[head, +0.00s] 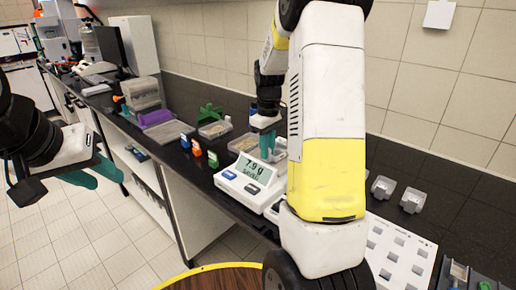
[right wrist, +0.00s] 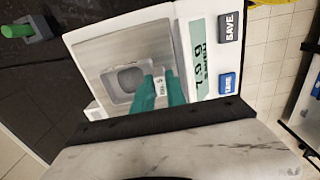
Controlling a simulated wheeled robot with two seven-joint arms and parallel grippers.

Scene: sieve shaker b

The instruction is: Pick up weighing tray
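The weighing tray (right wrist: 128,80) is a small grey, square-looking dish. In the right wrist view it sits on the metal plate of the white scale (right wrist: 110,107). A white labelled tab (right wrist: 160,86) is at its near side. My right gripper (right wrist: 162,82) points down with its teal fingers on either side of this tab. I cannot tell whether they press on it. In the head view my right gripper (head: 267,146) is over the plate of the scale (head: 240,190), whose display reads 7.9 g. My left gripper (head: 97,178) is open and empty, left of the counter.
Small blue (head: 185,141), orange (head: 196,148) and green-topped items stand left of the scale. Clear containers (head: 215,129) lie behind them. A white rack with grey squares (head: 400,255) and small clear cups (head: 383,187) are to the right. A tiled wall backs the black counter.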

